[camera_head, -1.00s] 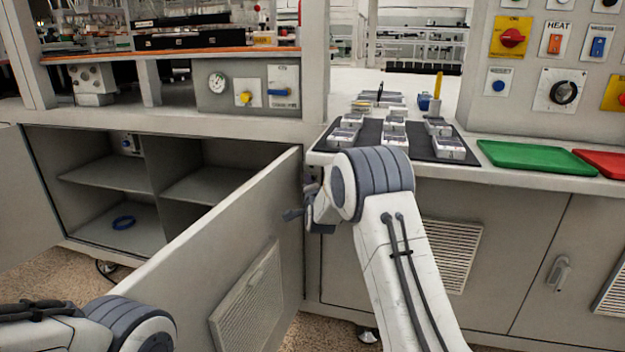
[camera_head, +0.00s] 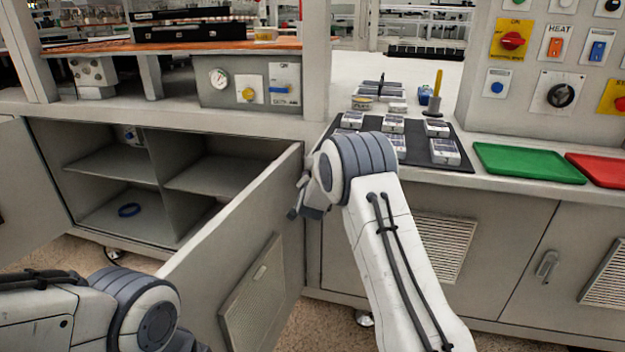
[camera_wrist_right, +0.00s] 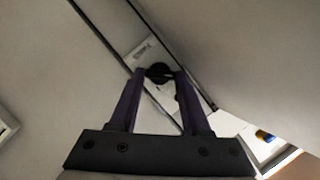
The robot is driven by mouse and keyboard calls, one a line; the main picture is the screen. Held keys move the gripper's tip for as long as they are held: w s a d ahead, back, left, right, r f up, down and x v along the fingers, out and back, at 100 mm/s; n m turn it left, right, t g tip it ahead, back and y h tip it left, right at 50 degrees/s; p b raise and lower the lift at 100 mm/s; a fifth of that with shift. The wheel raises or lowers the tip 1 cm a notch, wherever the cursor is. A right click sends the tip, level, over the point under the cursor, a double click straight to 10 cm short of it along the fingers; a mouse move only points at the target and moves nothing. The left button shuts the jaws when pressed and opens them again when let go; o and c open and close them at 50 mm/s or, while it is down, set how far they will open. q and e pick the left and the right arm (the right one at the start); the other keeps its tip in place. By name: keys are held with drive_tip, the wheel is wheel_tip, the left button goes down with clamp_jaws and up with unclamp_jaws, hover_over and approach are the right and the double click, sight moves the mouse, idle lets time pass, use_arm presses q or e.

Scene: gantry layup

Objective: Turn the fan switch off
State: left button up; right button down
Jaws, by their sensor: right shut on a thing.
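In the right wrist view, a dark round knob (camera_wrist_right: 159,72) sits on a narrow white plate (camera_wrist_right: 140,50) with small unreadable print. My right gripper (camera_wrist_right: 163,78) has its two fingertips shut on this knob. The plate lies in a strip between pale panels. I cannot read whether this is the fan switch, nor its setting. In the head view, my right gripper (camera_head: 308,200) is at the cabinet front beside the open door's upper edge, partly hidden by its own wrist; the knob is hidden there. My left arm shows at lower left, but its gripper is out of view.
An open cabinet door (camera_head: 235,250) stands close left of my right gripper. A blue ring (camera_head: 129,210) lies in the cabinet. Above are a dark mat (camera_head: 425,152) with several small blocks, a green tray (camera_head: 530,162), a red tray (camera_head: 605,168) and a switch panel (camera_head: 530,115).

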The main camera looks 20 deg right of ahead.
drive_tip(key=shift+f, duration=0.2)
drive_tip(key=shift+c, duration=1.8)
unclamp_jaws()
drive_tip(key=shift+r, duration=0.1)
drive_tip(key=v, duration=1)
drive_tip(key=shift+s+p, duration=0.3)
drive_tip(key=shift+p, duration=0.15)
